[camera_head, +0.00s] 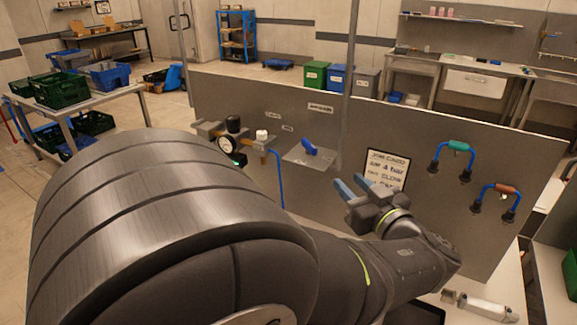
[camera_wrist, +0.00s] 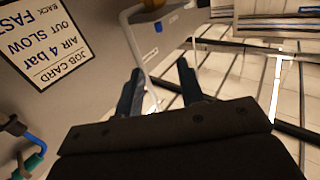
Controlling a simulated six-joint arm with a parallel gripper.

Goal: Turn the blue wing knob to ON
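The blue wing knob (camera_head: 309,147) sits on a grey plate (camera_head: 296,157) on the upright panel, left of the job card. Its wing looks slanted in the head view, and I cannot read its ON mark. My gripper (camera_head: 350,181) is below and to the right of the knob, apart from it. Its two blue-grey fingers are spread with nothing visible between them. In the wrist view the gripper (camera_wrist: 158,67) also shows a clear gap. A small blue patch (camera_wrist: 158,27) lies beyond it; I cannot tell whether it is the knob.
A gauge (camera_head: 226,145) with valve fittings and a blue pipe (camera_head: 279,178) are left of the plate.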

